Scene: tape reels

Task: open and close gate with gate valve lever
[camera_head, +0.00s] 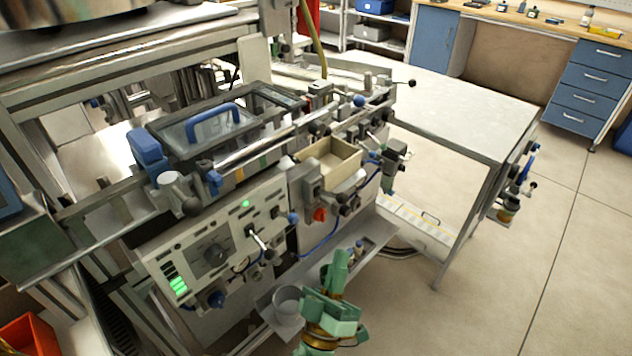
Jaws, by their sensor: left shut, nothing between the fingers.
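A machine with a light control panel (228,245) fills the left and middle. A short metal lever (257,240) with a dark end sticks out of the panel front. Another lever with a black ball (411,83) juts out at the machine's far right end. I cannot tell for sure which one is the gate valve lever, and I cannot make out the gate. My green left gripper (340,262) is at the bottom middle, in front of and below the panel, apart from both levers. Its fingers are shut and empty.
A small tray with a metal cup (286,304) is beside my left gripper. A beige open box (328,163) and a clear lid with a blue handle (213,122) are on the machine.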

